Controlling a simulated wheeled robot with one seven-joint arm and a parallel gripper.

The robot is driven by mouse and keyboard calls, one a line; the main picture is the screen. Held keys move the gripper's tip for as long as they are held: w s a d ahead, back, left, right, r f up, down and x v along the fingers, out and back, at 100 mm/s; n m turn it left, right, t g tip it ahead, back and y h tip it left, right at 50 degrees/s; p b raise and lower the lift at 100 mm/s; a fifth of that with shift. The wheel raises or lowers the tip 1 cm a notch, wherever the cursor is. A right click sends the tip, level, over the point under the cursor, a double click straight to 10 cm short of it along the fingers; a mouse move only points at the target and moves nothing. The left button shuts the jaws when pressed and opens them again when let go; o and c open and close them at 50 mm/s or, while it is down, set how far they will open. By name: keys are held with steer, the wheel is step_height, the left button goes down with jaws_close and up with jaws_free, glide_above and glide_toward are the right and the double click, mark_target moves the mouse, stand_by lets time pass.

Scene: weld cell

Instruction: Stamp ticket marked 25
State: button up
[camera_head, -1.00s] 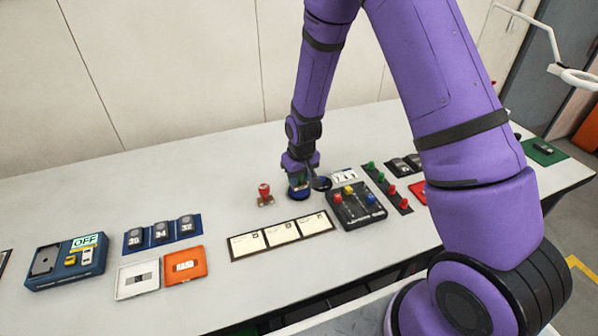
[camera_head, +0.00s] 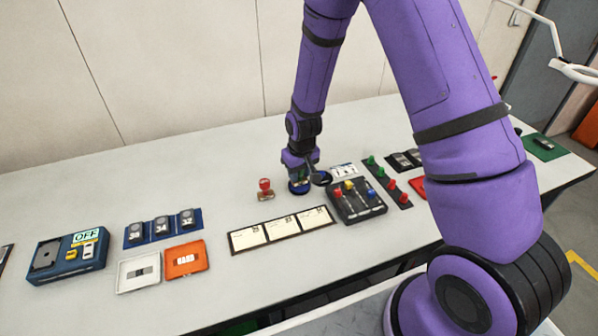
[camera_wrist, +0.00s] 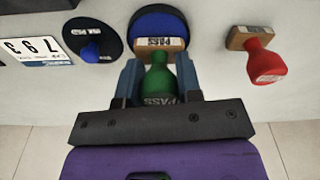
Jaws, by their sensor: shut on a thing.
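My gripper (camera_wrist: 160,85) is shut on a green-handled stamp (camera_wrist: 158,75) with a wooden block lettered PASS. The stamp block is at the round blue ink pad (camera_wrist: 158,18); I cannot tell whether they touch. In the head view, my gripper (camera_head: 299,172) is low over the same ink pad (camera_head: 299,188) and mostly hides the stamp. A strip with three cream tickets (camera_head: 281,230) lies in front of it on the bench; their numbers are too small to read. A red-handled stamp (camera_head: 264,188) stands to the left, also in the wrist view (camera_wrist: 262,58).
A black pad lid (camera_wrist: 94,40) with a blue knob lies beside the pad, near a number card (camera_wrist: 28,48). A black box with coloured knobs (camera_head: 356,204) stands right of the tickets. White (camera_head: 138,285) and orange (camera_head: 186,272) trays lie left. Bench behind the red stamp is clear.

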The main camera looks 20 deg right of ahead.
steer(key=shift+f, duration=0.5)
stand_by(1.2)
steer(key=shift+r, duration=3.55)
